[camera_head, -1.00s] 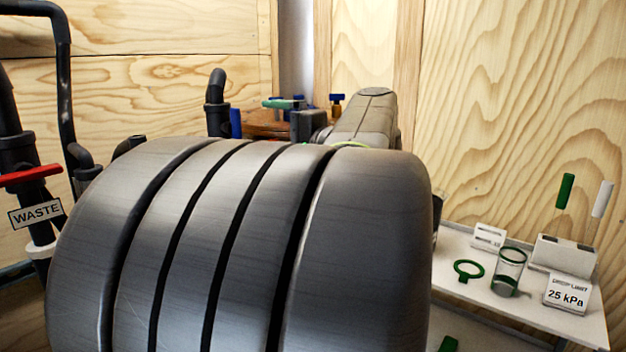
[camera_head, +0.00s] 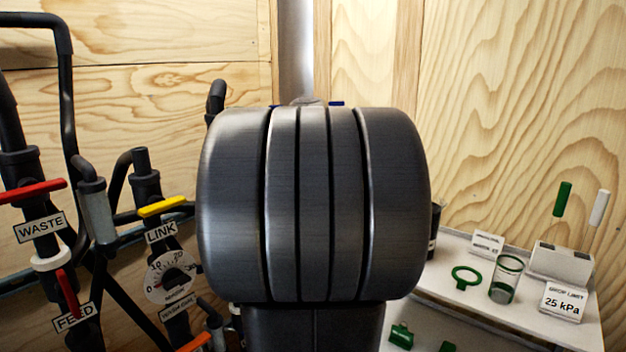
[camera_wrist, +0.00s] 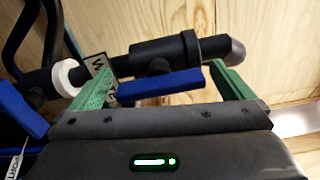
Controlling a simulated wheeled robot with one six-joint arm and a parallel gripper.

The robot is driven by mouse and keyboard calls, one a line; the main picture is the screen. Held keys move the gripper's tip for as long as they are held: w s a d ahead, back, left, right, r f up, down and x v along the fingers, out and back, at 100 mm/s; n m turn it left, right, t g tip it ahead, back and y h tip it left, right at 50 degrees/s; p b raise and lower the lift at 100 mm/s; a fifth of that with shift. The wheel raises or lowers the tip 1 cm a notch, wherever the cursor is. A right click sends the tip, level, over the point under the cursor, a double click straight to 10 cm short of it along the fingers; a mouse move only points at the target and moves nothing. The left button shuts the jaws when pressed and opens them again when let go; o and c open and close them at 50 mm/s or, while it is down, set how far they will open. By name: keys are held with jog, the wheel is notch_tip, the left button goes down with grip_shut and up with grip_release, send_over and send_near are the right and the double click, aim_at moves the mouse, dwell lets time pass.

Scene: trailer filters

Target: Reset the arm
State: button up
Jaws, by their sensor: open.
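My gripper (camera_wrist: 160,72) shows in the wrist view with its two green fingers spread apart. A blue valve handle (camera_wrist: 160,84) on a dark pipe (camera_wrist: 125,65) appears between the fingers in the picture. No grip on it shows, and I cannot tell how far it is from the fingers. In the head view, my thick grey arm link fills the middle and hides my gripper and most of what stands behind it.
At left in the head view are pipes with a red WASTE handle (camera_head: 32,191), a yellow LINK handle (camera_head: 162,207), a red FEED handle (camera_head: 68,291) and a gauge (camera_head: 172,277). At right, a white shelf (camera_head: 455,245) holds a glass (camera_head: 505,279) and a green ring (camera_head: 467,278).

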jog(key=m+p, duration=0.1)
jog(key=p, duration=0.1)
jog(key=m+p, duration=0.2)
jog(key=p, duration=0.1)
jog(key=shift+w+r+m, duration=0.1)
jog(key=shift+r+m, duration=0.1)
jog(key=shift+m, duration=0.1)
jog(key=m+p, duration=0.4)
jog(key=p, duration=0.2)
jog(key=shift+p, duration=0.4)
jog(key=m+p, duration=0.5)
jog(key=p, duration=0.3)
jog(key=shift+m, duration=0.4)
jog(key=shift+d+f+m+p, duration=0.1)
jog(key=shift+m+p, duration=0.6)
jog(key=shift+p, duration=0.55)
